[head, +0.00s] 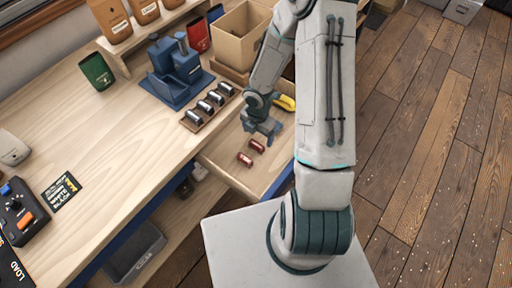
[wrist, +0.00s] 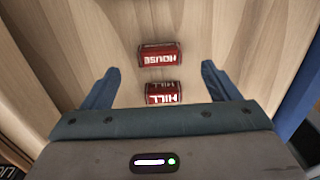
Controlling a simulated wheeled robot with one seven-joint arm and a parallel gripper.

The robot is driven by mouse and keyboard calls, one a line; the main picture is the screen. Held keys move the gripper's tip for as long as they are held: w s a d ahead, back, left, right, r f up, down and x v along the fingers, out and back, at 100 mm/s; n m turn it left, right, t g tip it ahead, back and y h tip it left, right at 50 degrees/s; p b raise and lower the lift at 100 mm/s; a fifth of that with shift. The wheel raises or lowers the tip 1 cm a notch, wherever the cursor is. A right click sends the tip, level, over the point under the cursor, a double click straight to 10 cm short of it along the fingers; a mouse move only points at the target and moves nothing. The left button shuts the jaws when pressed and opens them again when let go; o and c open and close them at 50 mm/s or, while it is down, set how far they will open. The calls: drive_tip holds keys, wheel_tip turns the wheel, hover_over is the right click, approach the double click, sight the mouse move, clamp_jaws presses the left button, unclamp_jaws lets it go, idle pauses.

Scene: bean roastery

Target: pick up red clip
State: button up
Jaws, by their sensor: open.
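Two small red clips with white lettering lie in the open wooden drawer (head: 226,167). In the wrist view one red clip reads "HILL" (wrist: 164,93) and sits between my fingers, close to the palm. The other red clip reads "HOUSE" (wrist: 158,55) and lies just past the fingertips. In the head view the red clips show as one nearer my gripper (head: 257,146) and one farther to the lower left (head: 245,159). My gripper (wrist: 160,75) is open and empty, with a finger apart on each side of the HILL clip.
A yellow object (head: 285,102) lies at the drawer's back. On the bench beside it are a rack of dark cylinders (head: 210,107), a blue machine (head: 175,70), a cardboard box (head: 240,35) and a green bag (head: 97,71). The drawer walls stand close around my gripper.

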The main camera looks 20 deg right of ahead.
sight(257, 145)
drive_tip(key=shift+s+a+f+b, duration=0.1)
drive_tip(key=shift+a+f+b, duration=0.1)
drive_tip(key=shift+f, duration=1.2)
drive_tip(key=shift+s+a+f+b, duration=0.1)
drive_tip(key=shift+f+b, duration=0.05)
drive_tip(key=shift+f, duration=1.2)
drive_tip(key=c, duration=1)
